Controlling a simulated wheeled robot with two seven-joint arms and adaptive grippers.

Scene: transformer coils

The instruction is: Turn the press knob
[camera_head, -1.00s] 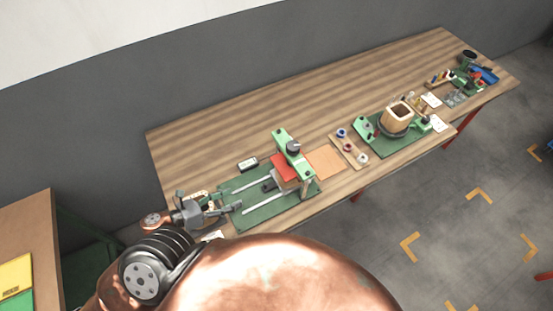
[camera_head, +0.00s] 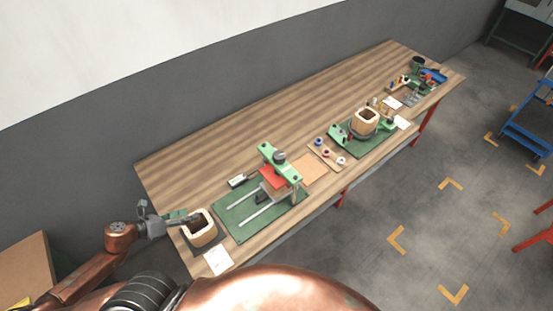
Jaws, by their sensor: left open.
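The press (camera_head: 284,170) stands on a green base (camera_head: 236,219) near the left end of the long table. Its green crossbar carries a dark round knob (camera_head: 279,157) on top. A red plate (camera_head: 272,178) lies under the crossbar, and two pale rails run from it toward the lower left. My left gripper (camera_head: 186,219) is open beside a wooden square coil (camera_head: 200,236), left of the press and well apart from the knob. Whether its fingers touch the coil is too small to tell. My right gripper is not in view.
A second wooden coil (camera_head: 366,118) stands on another green base to the right. Between lie a strip with small spools (camera_head: 328,154) and a tan sheet (camera_head: 310,171). A white card (camera_head: 218,260) lies at the front left. The table's back strip is clear.

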